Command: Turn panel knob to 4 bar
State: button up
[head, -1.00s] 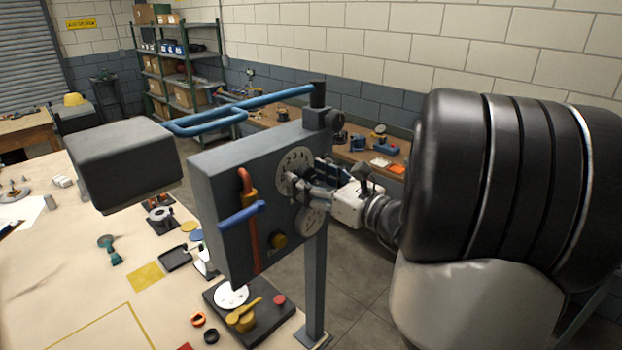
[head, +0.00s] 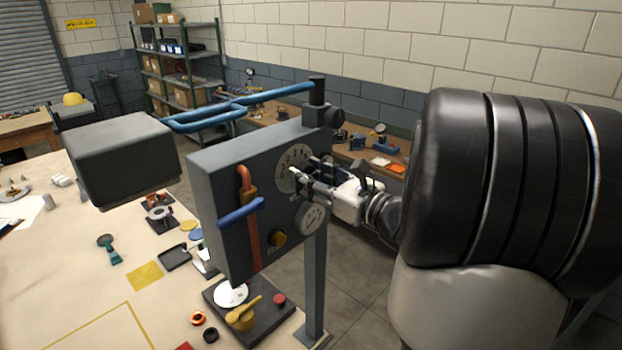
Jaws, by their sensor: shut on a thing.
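A dark grey upright panel (head: 222,190) stands at the middle of the head view. Near its upper right is a pale round dial plate (head: 286,181) with numbers around its edge. My gripper (head: 307,176) reaches in from the right, with its fingers at the dial's centre. It is shut on the panel knob, which the fingers largely hide. I cannot read the knob's setting.
A grey post (head: 315,280) stands beside the panel. Blue pipes (head: 240,106) run behind. A table (head: 75,270) with small parts is at left.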

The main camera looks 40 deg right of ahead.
jog(key=shift+f+n+b, duration=0.1)
jog(key=shift+n+b, duration=5.5)
jog(key=shift+b, duration=3.65)
jog(key=o, duration=1.1)
